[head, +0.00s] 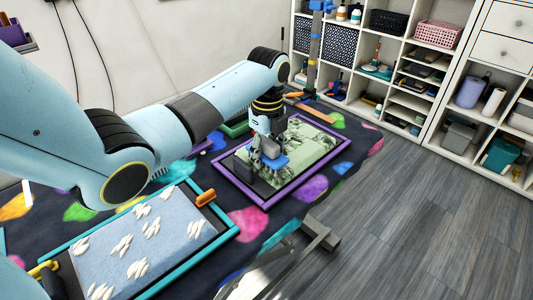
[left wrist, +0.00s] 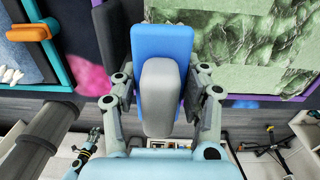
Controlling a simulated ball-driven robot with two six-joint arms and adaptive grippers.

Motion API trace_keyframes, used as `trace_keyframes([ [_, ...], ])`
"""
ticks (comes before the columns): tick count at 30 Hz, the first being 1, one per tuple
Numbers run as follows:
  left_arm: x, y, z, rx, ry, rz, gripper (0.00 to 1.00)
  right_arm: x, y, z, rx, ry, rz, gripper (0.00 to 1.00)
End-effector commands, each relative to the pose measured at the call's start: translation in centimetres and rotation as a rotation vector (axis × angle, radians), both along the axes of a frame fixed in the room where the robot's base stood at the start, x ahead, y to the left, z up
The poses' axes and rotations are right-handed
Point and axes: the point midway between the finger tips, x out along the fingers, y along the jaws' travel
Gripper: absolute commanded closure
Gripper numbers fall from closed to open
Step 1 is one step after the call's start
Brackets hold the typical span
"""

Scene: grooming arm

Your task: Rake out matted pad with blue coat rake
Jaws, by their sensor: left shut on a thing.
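My left gripper (head: 265,152) reaches down over the purple-framed board and is shut on the blue coat rake (head: 270,162). In the left wrist view the rake's blue head (left wrist: 162,42) and grey handle (left wrist: 160,98) sit between the two fingers of the gripper (left wrist: 164,95). The matted pad (head: 305,145) is a green, clumpy sheet in a purple frame (head: 243,190); it also shows in the left wrist view (left wrist: 260,35). The rake is over the pad's near left part. I cannot tell whether its teeth touch the pad; they are hidden. My right gripper is not in view.
A teal-framed board (head: 150,245) with white tufts and an orange clip (head: 206,198) lies at the near left. A green tray (head: 236,128) is behind my arm. White shelves (head: 400,75) stand behind.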

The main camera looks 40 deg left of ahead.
Motion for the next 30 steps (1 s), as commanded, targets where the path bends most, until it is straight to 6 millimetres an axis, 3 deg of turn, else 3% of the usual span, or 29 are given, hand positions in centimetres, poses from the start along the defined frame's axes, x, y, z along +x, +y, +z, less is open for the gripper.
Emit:
trace_keyframes([
  [30,0.0,0.0,-2.0,0.0,-0.001,0.0,0.87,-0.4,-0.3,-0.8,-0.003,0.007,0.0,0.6],
])
